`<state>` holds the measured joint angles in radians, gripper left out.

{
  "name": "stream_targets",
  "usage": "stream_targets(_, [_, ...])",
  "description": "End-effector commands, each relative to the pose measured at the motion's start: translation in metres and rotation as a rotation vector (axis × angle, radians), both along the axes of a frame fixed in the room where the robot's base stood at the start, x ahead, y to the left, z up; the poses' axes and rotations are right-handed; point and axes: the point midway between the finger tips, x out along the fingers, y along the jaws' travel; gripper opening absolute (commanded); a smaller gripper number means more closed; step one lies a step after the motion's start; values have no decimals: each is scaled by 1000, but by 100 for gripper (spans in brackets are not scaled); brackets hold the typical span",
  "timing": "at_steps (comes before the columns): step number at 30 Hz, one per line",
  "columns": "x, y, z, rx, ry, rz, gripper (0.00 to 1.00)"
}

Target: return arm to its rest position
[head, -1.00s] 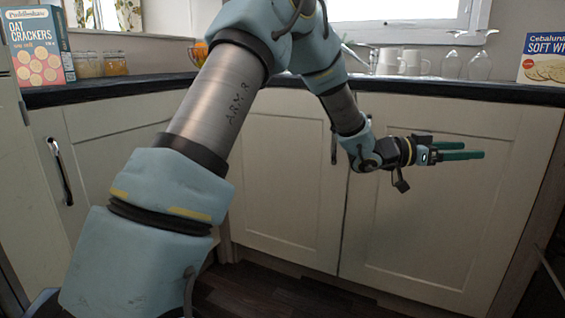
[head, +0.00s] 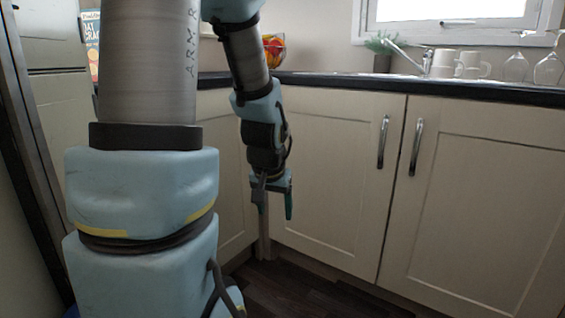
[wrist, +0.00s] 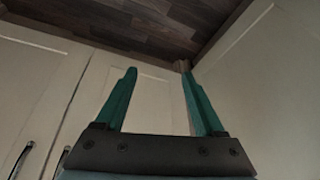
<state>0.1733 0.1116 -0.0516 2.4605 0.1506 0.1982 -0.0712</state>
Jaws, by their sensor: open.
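My gripper (head: 275,208) hangs with its fingers pointing down in front of the cream cabinet doors, below the counter edge, in the head view. Its two green fingers are apart with nothing between them. In the wrist view my gripper (wrist: 157,92) also shows open and empty, its fingers pointing toward the dark wood floor (wrist: 150,25). My arm rises at the left of the head view and bends over and down to the gripper. The upper part of the arm is cut off by the top of the frame.
Cream cabinet doors (head: 330,190) with metal handles (head: 384,142) stand behind the gripper. The dark-edged counter (head: 430,86) carries white mugs (head: 444,64), upturned glasses (head: 516,67), a tap (head: 427,60), a plant (head: 381,52) and a fruit bowl (head: 273,50). A cracker box (head: 91,45) is partly hidden by my arm.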

Motion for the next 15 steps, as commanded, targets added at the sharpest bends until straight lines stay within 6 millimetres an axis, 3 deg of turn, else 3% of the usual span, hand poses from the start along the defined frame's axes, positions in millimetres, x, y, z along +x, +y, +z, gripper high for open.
stream_targets(3, [-42, 31, -5, 5, 118, 104, 71])
stream_targets(7, [-88, 51, -9, -11, 247, 203, 71])
stream_targets(9, [-85, 48, 14, -9, 243, 193, 71])
stream_targets(15, [-84, 48, 55, -8, 241, 191, 71])
